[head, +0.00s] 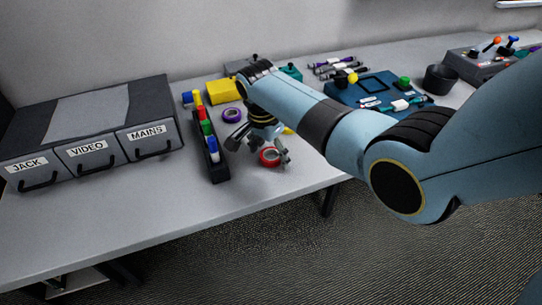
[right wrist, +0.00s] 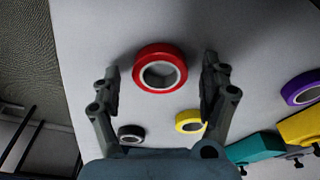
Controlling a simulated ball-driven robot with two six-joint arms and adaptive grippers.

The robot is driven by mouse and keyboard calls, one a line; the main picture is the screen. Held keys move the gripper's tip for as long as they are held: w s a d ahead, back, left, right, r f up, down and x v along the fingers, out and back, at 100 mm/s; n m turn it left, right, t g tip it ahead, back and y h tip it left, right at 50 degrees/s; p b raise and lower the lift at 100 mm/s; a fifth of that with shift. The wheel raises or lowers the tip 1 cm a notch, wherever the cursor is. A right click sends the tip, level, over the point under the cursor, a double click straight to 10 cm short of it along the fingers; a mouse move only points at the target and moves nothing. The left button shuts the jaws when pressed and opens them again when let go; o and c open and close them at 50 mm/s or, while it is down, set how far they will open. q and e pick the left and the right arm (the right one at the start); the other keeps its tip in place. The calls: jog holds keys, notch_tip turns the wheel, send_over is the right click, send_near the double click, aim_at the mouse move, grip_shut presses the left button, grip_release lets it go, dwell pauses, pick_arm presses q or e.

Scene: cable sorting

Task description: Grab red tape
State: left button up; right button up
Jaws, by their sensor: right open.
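A red tape roll (head: 270,157) lies flat on the grey table near its front edge in the head view. In the right wrist view the red tape (right wrist: 160,53) sits between the fingertips, with its white inner core showing. My right gripper (head: 258,147) is open above the tape. Its two fingers (right wrist: 160,75) stand on either side of the roll, with a gap to each. It holds nothing. My left gripper is not in view.
A black rack of coloured markers (head: 217,170) stands just left. Purple tape (head: 232,115) lies behind. Yellow (right wrist: 190,122) and black (right wrist: 131,133) tapes lie near the gripper. A drawer box labelled JACK, VIDEO, MAINS (head: 103,95) is left. The front left table is clear.

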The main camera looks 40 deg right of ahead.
jog(key=c, duration=1.1)
jog(key=shift+c, duration=0.2)
